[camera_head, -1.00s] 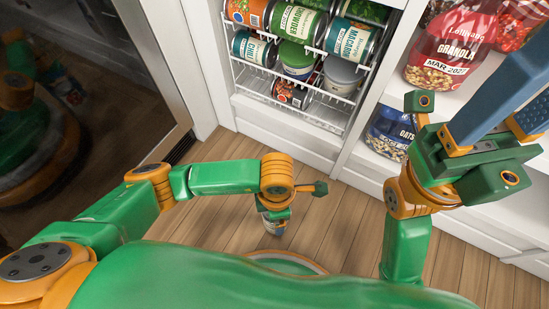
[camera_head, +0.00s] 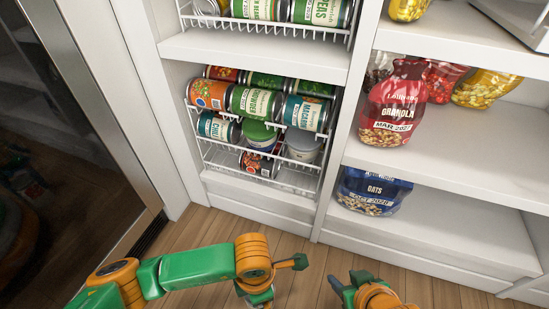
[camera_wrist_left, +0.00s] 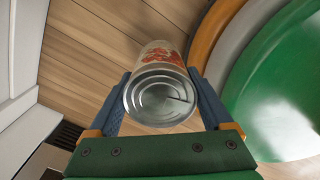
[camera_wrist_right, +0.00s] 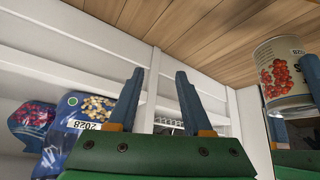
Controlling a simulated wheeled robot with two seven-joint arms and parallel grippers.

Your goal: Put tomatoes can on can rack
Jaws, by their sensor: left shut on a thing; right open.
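The tomatoes can (camera_wrist_left: 163,97) has a bare metal lid and a pale label with red tomatoes. My left gripper (camera_wrist_left: 160,88) is shut around its sides, holding it above the wooden floor. The can also shows at the right of the right wrist view (camera_wrist_right: 284,72), between the left fingers. In the head view it is out of sight below the bottom edge. The white wire can rack (camera_head: 300,188) stands in the left cabinet bay, ahead of my arms, holding several cans. My right gripper (camera_wrist_right: 160,76) is open and empty, low before the cabinet.
A second wire rack (camera_head: 270,25) with cans is on the shelf above. A granola bag (camera_head: 393,105) and an oats bag (camera_head: 370,190) stand on the right shelves. A white divider (camera_head: 345,110) separates the bays. A dark glass door (camera_head: 60,120) is at left.

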